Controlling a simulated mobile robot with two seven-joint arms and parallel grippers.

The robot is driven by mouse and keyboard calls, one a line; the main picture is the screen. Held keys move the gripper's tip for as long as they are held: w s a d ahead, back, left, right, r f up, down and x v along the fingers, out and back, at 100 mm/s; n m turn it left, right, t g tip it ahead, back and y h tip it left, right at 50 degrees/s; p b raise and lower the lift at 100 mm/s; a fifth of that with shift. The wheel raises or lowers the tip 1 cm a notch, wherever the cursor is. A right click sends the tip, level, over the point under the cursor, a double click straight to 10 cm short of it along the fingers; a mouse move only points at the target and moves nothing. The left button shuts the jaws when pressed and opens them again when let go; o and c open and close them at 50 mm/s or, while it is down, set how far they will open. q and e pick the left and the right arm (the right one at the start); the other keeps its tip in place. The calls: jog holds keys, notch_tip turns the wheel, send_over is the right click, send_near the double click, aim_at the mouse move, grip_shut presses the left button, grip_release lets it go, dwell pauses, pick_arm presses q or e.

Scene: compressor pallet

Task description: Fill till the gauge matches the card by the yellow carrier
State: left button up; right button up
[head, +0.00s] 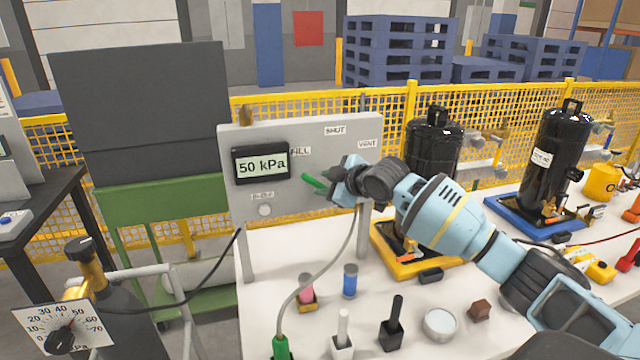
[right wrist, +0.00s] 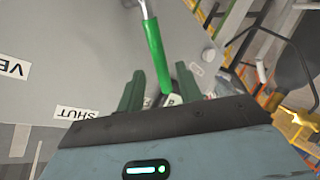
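The gauge (head: 262,165) on the grey panel (head: 300,200) reads 50 kPa. The green lever (head: 315,183) points toward the FILL label (head: 300,151). My right gripper (head: 340,188) is at the lever; in the right wrist view its green fingers (right wrist: 160,92) stand apart with the lever (right wrist: 153,50) between them, gaps showing on both sides. The yellow carrier (head: 402,267) holds a black compressor (head: 433,145), partly behind my right arm. I cannot make out a card beside it. My left gripper is out of view.
A blue carrier (head: 520,222) with another black compressor (head: 562,140) stands to the right. The white table (head: 290,245) carries several small items and a hose (head: 318,270). A gas cylinder with a dial (head: 62,325) stands front left. Yellow mesh fence runs behind.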

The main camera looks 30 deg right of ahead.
jog(key=v, duration=0.3)
jog(key=shift+s, duration=0.25)
dwell(0.4)
